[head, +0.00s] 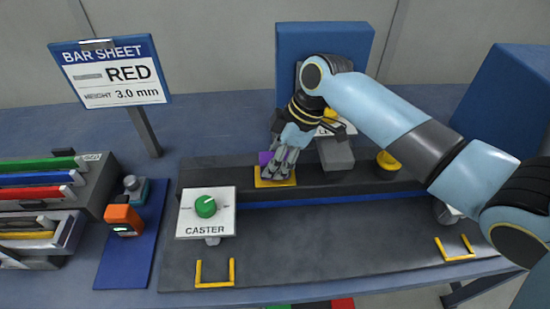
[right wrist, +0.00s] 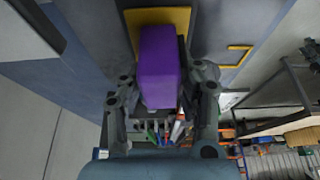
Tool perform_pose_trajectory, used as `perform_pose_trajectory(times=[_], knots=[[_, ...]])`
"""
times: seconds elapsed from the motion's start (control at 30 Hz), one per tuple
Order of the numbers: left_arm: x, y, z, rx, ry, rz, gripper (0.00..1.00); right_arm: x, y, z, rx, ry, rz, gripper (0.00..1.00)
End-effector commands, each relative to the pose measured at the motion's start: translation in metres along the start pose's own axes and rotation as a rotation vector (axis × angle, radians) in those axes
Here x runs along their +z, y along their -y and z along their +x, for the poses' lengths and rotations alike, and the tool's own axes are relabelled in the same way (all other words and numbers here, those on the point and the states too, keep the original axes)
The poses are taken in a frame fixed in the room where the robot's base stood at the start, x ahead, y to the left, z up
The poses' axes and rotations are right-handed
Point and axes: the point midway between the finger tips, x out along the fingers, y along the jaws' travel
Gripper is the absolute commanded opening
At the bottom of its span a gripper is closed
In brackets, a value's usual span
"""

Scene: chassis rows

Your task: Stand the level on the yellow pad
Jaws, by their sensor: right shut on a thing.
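The level appears as a purple block (right wrist: 160,68) in the right wrist view, between my right gripper's fingers (right wrist: 160,110). In the head view only a small purple part (head: 264,158) shows beside the fingers. My right gripper (head: 283,165) is shut on it, pointing down over the yellow pad (head: 261,183). The pad also shows behind the purple block in the right wrist view (right wrist: 184,18). I cannot tell whether the block touches the pad. My left gripper is not in view.
A CASTER panel (head: 190,226) with a green knob stands left of the pad. A grey block (head: 336,154) and a yellow round piece (head: 388,160) stand to its right. An orange device (head: 122,218) sits on a blue mat (head: 128,268). The front bench between yellow brackets is clear.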

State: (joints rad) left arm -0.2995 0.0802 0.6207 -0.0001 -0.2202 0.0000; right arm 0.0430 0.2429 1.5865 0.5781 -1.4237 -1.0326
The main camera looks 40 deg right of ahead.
Motion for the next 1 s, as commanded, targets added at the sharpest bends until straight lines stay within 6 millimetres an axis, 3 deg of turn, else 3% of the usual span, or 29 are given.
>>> perform_pose_trajectory(times=[0.33, 0.37, 0.57, 0.83, 1.0], knots=[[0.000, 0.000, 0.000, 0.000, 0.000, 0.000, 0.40, 0.002, 0.001, 0.003, -0.001, 0.001, 0.000, 0.00], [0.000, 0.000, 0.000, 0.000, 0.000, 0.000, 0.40, 0.002, 0.001, 0.004, -0.001, 0.001, 0.001, 0.35], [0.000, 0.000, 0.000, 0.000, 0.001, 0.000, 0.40, 0.002, 0.000, 0.003, -0.001, 0.001, 0.000, 0.60], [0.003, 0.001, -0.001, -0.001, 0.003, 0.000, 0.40, 0.002, 0.000, 0.002, 0.000, 0.001, 0.000, 0.60], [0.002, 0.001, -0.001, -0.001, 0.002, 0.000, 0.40, 0.002, -0.001, -0.018, 0.004, 0.001, -0.003, 0.60]])
